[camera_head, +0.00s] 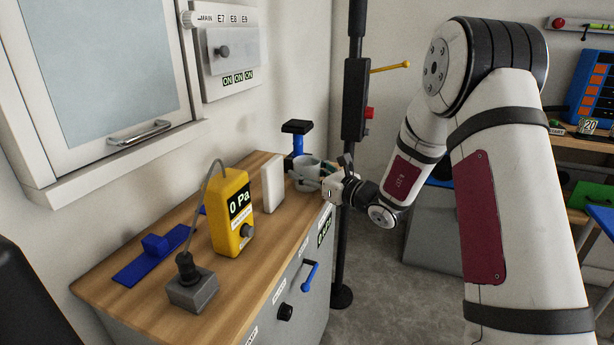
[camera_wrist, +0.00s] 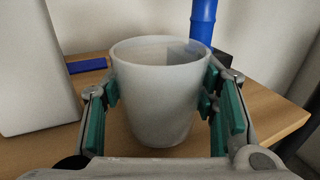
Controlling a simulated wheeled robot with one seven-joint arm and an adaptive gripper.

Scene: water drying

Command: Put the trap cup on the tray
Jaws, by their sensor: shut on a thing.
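The trap cup (camera_wrist: 155,100) is a whitish, slightly see-through tapered cup, upright, filling the middle of the wrist view. My gripper (camera_wrist: 160,98) is shut on it, with green pads on its left and right sides. In the head view the cup (camera_head: 307,166) is at the far right end of the wooden bench top (camera_head: 262,237), partly hidden by my gripper (camera_head: 316,183). I cannot tell whether the cup's base touches the wood. I cannot pick out a tray for sure in either view.
A blue post (camera_head: 298,144) with a black top stands just behind the cup. A white box (camera_head: 272,184) stands left of it, then a yellow gauge (camera_head: 231,213) reading 0 Pa, a grey socket block (camera_head: 193,290) and a flat blue piece (camera_head: 152,258). A black pole (camera_head: 348,220) stands right.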

